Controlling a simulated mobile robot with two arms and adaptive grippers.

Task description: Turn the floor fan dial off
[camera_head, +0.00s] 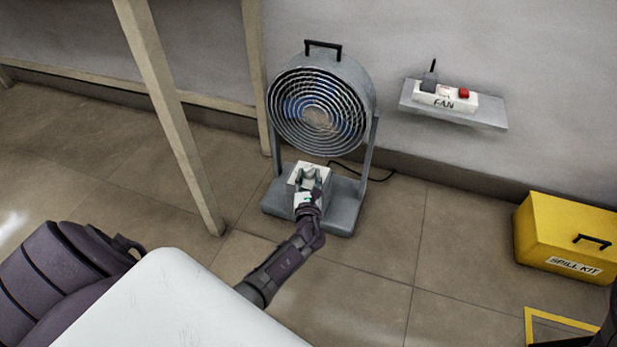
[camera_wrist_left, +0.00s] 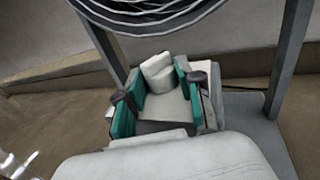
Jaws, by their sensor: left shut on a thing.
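The grey floor fan (camera_head: 318,112) stands on its flat base (camera_head: 343,205) against the wall, with a round wire grille and a top handle. A white control box (camera_head: 297,178) sits on the base and carries a pale dial (camera_head: 310,170). My left gripper (camera_head: 309,181) reaches over the box from the front. In the left wrist view, its teal-padded fingers (camera_wrist_left: 158,90) are shut on the pale dial (camera_wrist_left: 157,70), one on each side. Which setting the dial points to cannot be read. My right gripper is not in view.
A wall shelf (camera_head: 487,117) holds a white box labelled FAN (camera_head: 440,100) with a red button. A yellow spill kit box (camera_head: 565,235) stands at the right. A table leg (camera_head: 175,125) rises left of the fan.

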